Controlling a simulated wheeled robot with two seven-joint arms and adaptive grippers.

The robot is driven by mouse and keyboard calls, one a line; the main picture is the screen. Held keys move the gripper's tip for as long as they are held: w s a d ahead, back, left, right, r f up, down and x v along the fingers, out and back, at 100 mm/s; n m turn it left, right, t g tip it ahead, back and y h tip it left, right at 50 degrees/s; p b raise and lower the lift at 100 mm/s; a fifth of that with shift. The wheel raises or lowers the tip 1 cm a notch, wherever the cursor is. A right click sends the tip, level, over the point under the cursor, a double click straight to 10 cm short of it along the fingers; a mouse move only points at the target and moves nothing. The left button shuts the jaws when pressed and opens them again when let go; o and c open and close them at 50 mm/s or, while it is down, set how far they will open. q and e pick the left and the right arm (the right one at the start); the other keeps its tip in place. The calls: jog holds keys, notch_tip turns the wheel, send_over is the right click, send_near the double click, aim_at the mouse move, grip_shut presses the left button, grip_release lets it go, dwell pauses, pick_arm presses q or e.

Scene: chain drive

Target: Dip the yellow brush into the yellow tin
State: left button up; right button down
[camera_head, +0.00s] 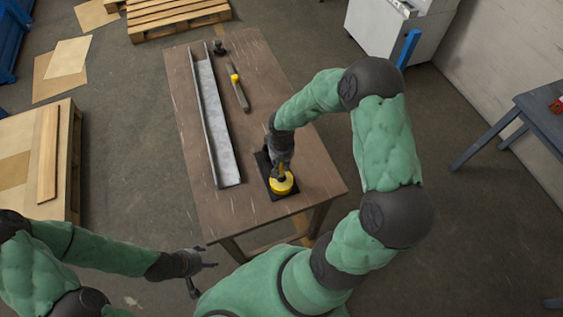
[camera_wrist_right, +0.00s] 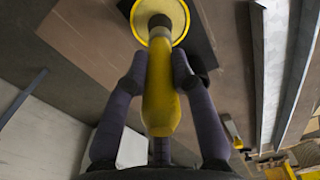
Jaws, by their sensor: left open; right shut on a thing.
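The yellow tin (camera_head: 281,187) stands on a black mat (camera_head: 270,188) near the front right of the brown table. My right gripper (camera_head: 281,168) is right above the tin, shut on the yellow brush. In the right wrist view the brush's thick yellow handle (camera_wrist_right: 160,103) lies between the fingers (camera_wrist_right: 160,75), and its dark end overlaps the round opening of the tin (camera_wrist_right: 180,18). I cannot tell whether the bristles are inside the tin or just above it. My left gripper (camera_head: 203,277) is open and empty, off the table's front edge.
A long grey metal channel (camera_head: 213,120) lies along the table (camera_head: 262,95), left of the tin. A narrow bar (camera_head: 240,95) with a yellow piece (camera_head: 235,78) and a small dark object (camera_head: 219,47) lie farther back. The table's right side is largely clear.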

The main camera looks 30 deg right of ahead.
jog(key=shift+f+b, duration=0.5)
jog(key=shift+b, duration=0.05)
dwell(0.9)
jog(key=shift+s+f, duration=0.1)
dwell(1.8)
jog(key=shift+r, duration=0.7)
jog(key=shift+r+p, duration=1.85)
jog(key=shift+r, duration=1.05)
